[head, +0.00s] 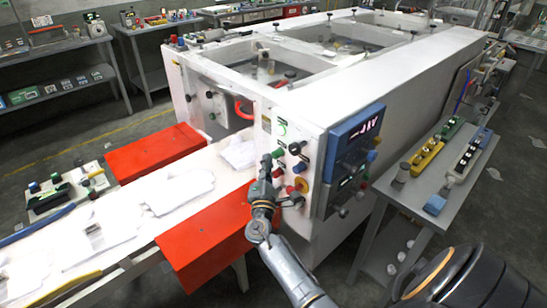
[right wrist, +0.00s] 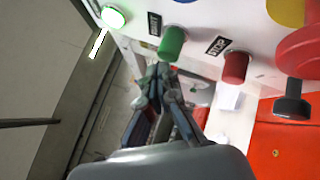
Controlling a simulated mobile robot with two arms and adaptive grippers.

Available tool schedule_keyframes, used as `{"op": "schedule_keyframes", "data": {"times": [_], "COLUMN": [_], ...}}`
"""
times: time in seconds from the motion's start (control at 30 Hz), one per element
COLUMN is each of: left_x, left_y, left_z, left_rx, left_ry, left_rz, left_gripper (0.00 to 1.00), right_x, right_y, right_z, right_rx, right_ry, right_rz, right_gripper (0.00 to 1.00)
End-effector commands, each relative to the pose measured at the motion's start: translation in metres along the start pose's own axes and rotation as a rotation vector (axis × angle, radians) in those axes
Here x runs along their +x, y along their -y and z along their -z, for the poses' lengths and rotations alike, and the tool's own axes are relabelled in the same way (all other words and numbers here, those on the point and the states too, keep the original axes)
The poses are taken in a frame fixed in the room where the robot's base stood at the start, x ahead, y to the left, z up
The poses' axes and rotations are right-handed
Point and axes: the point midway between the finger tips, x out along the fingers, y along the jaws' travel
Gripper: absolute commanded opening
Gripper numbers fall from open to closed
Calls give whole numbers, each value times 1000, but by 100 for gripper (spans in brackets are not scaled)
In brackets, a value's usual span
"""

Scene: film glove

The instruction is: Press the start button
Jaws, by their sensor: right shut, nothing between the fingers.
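The white machine (head: 300,100) has a control panel on its near end. The green start button (right wrist: 173,42) sticks out of the panel in the right wrist view, beside a printed label, with a red stop button (right wrist: 235,67) to its right. In the head view the green button (head: 278,153) is just above my right gripper (head: 267,163). My right gripper (right wrist: 163,75) is shut and empty, its fingertips right at the end of the green button. I cannot tell whether they touch it. My left gripper is out of view.
A lit green lamp (right wrist: 114,17) and a red knob (right wrist: 301,52) sit near the buttons. A blue display box (head: 352,140) is right of the panel. A conveyor (head: 120,215) with white gloves and red guards (head: 210,240) runs at left. A grey side table (head: 405,195) stands at right.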

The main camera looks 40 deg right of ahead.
Motion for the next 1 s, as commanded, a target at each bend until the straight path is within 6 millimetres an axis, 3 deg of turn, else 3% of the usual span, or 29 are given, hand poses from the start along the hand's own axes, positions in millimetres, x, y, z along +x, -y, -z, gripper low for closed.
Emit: {"op": "schedule_keyframes", "data": {"times": [1.0], "left_x": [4], "left_y": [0], "left_z": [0], "left_rx": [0], "left_ry": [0], "left_rz": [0], "left_gripper": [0], "right_x": [6], "right_y": [4], "right_z": [-5], "right_rx": [-1], "right_ry": [1], "right_rz": [0], "right_gripper": [0]}}
